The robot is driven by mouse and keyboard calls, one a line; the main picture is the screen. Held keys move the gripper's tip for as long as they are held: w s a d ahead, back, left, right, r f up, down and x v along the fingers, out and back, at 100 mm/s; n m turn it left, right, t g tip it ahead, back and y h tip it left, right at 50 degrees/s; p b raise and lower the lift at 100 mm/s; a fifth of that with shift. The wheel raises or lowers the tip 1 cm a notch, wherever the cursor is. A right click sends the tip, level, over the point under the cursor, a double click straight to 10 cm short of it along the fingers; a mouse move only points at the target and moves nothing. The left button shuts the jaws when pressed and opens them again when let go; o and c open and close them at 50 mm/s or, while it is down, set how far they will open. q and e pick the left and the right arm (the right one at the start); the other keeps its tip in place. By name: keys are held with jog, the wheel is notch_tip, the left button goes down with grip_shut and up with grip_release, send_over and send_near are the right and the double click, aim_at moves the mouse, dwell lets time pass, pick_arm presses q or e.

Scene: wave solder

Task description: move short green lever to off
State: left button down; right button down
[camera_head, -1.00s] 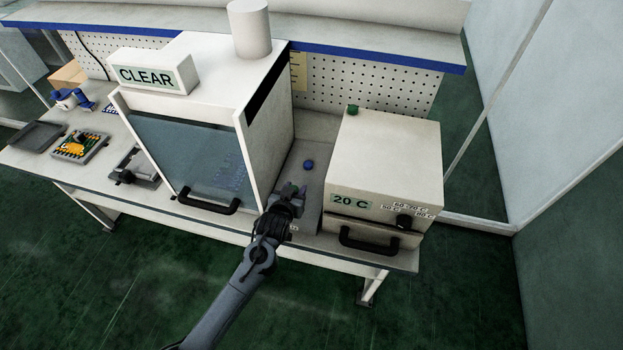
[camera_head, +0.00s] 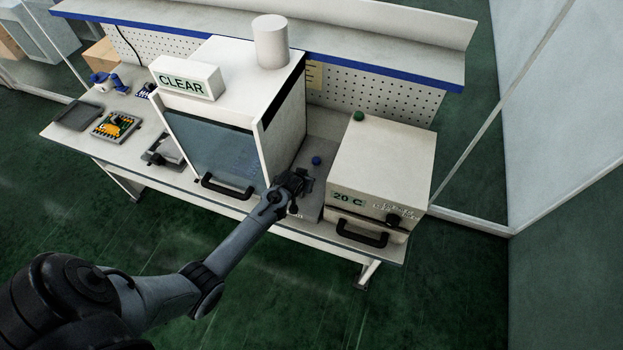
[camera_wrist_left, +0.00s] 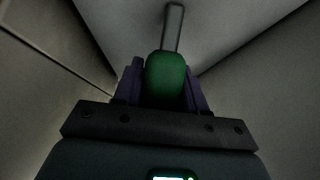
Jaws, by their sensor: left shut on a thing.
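The short green lever shows in the left wrist view as a rounded green knob (camera_wrist_left: 166,78) on a grey metal stem (camera_wrist_left: 173,28). The knob sits between the two purple fingers of my left gripper (camera_wrist_left: 165,88), which is shut on it. In the head view my left gripper (camera_head: 297,184) is in the gap between the fume-hood-like cabinet (camera_head: 262,100) and the 20 C box (camera_head: 385,165). It hides the green lever there. My right gripper is not in view.
The cabinet has a glass front (camera_head: 212,150), a black handle (camera_head: 227,187) and a sign reading CLEAR (camera_head: 185,79). A tray with yellow parts (camera_head: 117,127) lies at the left of the bench.

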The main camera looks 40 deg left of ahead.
pick_arm(q)
jog(key=c, duration=0.7)
grip_release()
jog(key=shift+s+d+r, duration=0.1)
jog(key=shift+s+r, duration=0.1)
jog(key=shift+r, duration=0.15)
jog(key=shift+p+v, duration=0.5)
jog(key=shift+v, duration=4.45)
jog(key=shift+s, duration=0.1)
